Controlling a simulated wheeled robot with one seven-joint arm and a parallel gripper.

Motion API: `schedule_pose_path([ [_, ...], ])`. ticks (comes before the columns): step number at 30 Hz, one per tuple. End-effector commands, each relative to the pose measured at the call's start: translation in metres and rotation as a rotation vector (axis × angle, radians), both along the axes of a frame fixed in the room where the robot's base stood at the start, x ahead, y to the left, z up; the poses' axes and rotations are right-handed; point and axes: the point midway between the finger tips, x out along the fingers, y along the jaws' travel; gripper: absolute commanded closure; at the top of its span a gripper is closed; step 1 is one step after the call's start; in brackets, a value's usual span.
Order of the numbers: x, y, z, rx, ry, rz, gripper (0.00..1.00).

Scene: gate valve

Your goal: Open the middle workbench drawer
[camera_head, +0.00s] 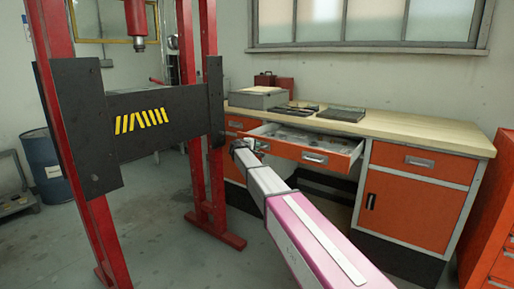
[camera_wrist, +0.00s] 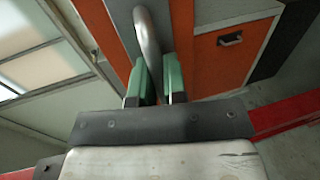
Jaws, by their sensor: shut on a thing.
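The middle workbench drawer (camera_head: 335,162) has an orange front and stands partly pulled out under the worktop, its inside showing from above in the head view. A pale metal handle (camera_head: 315,157) sits on the right part of its front. My gripper (camera_head: 258,148) is at the left part of the drawer front, small and partly hidden by my arm. In the wrist view my gripper (camera_wrist: 158,82) has its green fingers shut on a curved grey metal handle (camera_wrist: 147,35) on the orange front. The fingertip contact is partly hidden.
The workbench (camera_head: 420,125) has a wooden top with a grey box (camera_head: 258,98) and dark trays (camera_head: 340,114). An orange cabinet door (camera_head: 405,210) is on the right. A red press frame (camera_head: 205,100) stands close on the left. A blue barrel (camera_head: 48,165) is farther left.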

Motion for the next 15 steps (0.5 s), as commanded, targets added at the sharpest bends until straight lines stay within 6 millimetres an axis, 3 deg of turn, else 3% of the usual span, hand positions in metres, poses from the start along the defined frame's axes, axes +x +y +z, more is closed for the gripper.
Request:
schedule_pose_path([
  [4, 0.0002, 0.0005, -0.0007, 0.001, 0.001, 0.000, 1.00],
  [6, 0.0003, 0.0004, -0.0006, 0.001, 0.000, 0.000, 0.71],
  [7, 0.0003, 0.0004, -0.0006, 0.001, 0.001, 0.000, 0.63],
  [15, 0.0000, 0.0002, -0.0002, 0.001, 0.001, 0.000, 0.63],
])
